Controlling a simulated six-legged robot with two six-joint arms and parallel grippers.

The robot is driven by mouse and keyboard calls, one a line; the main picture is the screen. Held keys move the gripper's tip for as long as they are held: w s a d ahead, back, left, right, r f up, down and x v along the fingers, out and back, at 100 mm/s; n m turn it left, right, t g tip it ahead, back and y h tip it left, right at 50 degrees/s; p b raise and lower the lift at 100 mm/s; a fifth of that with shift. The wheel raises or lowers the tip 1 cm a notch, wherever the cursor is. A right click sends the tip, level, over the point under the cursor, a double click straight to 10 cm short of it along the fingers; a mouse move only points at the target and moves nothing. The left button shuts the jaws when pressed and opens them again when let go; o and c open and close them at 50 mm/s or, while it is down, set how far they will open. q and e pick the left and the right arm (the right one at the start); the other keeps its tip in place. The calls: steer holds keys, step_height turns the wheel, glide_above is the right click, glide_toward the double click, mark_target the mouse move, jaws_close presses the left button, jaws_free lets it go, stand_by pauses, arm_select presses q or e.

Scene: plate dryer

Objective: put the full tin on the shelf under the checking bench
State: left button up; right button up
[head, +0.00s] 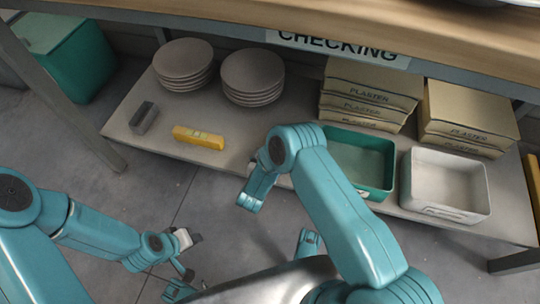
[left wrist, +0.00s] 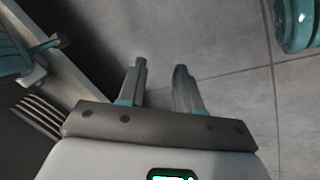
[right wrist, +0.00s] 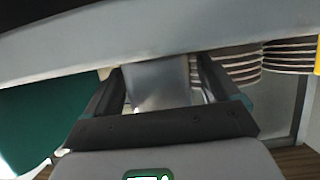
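No tin that I can recognise as full is in view. On the shelf (head: 225,172) under the checking bench, a green open tin (head: 378,190) stands beside a white open tin (head: 420,205); both look empty, the green one partly hidden by my right arm. My left gripper (head: 192,252) hangs over the floor; in the left wrist view (left wrist: 160,68) it is open and empty.
The shelf also holds plate stacks (head: 252,75), a small grey block (head: 143,117), a yellow block (head: 198,138) and plaster boxes (head: 370,92). The bench top (head: 420,30) overhangs it. A teal bin (head: 75,60) stands far left. Bare shelf lies around the yellow block.

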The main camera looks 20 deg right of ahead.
steer(key=shift+r, duration=0.1)
arm_select(q)
steer(key=s+r+g+p, duration=0.1)
steer(key=s+r+p, duration=0.3)
steer(key=r+p, duration=0.1)
steer(key=shift+d, duration=0.35)
arm_select(e)
steer(key=v, duration=1.2)
